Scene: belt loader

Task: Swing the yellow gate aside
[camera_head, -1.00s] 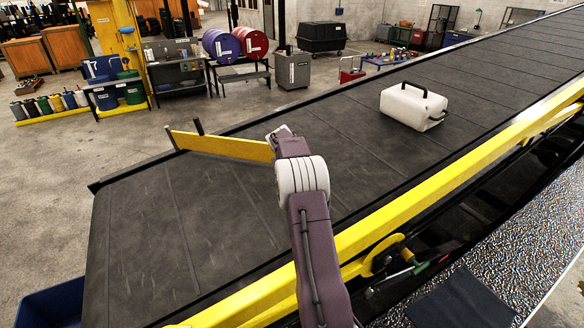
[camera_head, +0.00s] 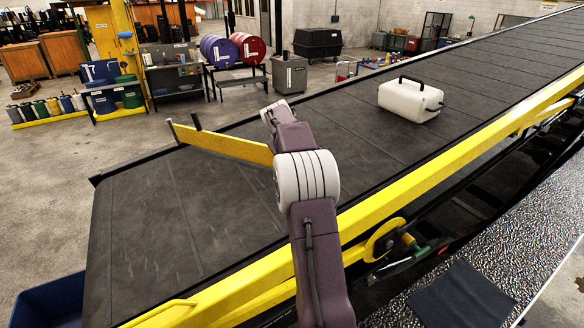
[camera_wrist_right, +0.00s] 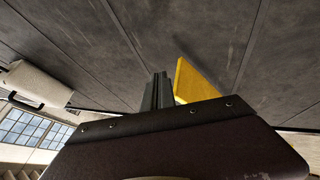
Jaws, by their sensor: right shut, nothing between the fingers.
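The yellow gate (camera_head: 225,145) is a flat bar slanting across the belt from a short dark post at the far edge. Its right end is hidden behind my right arm. In the right wrist view the gate (camera_wrist_right: 192,82) stands just right of the fingertips of my right gripper (camera_wrist_right: 158,92), very close to them. I cannot tell whether they touch. The gripper is shut and empty, low over the belt. In the head view my right arm reaches in from the bottom and hides its fingertips. My left gripper is in no view.
The dark belt (camera_head: 150,220) rises to the upper right. A white jug-like case (camera_head: 408,102) with a black handle stands further up it. A yellow rail (camera_head: 420,200) runs along the near side. A blue bin (camera_head: 50,302) is at the lower left. The belt's lower end is bare.

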